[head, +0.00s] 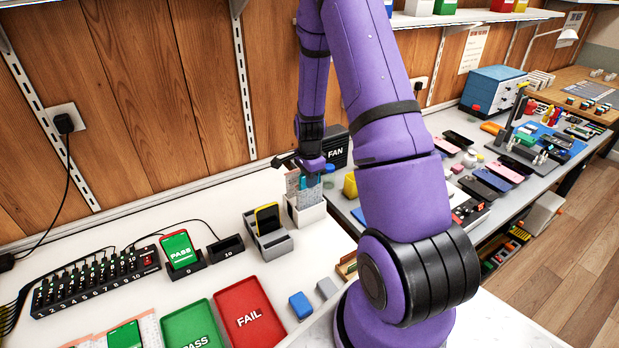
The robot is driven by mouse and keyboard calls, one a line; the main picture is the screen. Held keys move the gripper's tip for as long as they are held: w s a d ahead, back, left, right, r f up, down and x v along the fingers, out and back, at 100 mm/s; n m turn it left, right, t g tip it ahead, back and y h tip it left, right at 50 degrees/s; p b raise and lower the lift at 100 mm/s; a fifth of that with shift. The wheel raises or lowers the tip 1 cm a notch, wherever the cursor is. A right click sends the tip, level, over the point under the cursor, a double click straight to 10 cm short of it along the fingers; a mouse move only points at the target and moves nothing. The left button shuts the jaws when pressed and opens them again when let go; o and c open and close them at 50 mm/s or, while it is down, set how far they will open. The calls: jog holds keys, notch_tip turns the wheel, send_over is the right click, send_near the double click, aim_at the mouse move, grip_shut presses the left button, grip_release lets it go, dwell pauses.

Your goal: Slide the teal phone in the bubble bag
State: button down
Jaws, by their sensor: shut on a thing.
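My gripper (310,174) points down over the white holder (305,214) near the back wall. It is shut on the teal phone (308,183), of which only a small part shows. The bubble bag (303,196) stands upright in the holder, pale and speckled. The phone is at the bag's mouth, its lower part hidden by the bag; how deep it sits I cannot tell. My purple arm reaches across the middle of the view.
A grey stand (268,238) with a yellow-edged phone is left of the holder. A black FAN box (335,148) stands behind it. Green PASS (191,326) and red FAIL (246,312) trays lie in front. A blue block (300,305) lies right of them. Clear bench lies between.

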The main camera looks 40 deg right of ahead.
jog(key=c, duration=1.1)
grip_release()
jog(key=shift+r, duration=3.5)
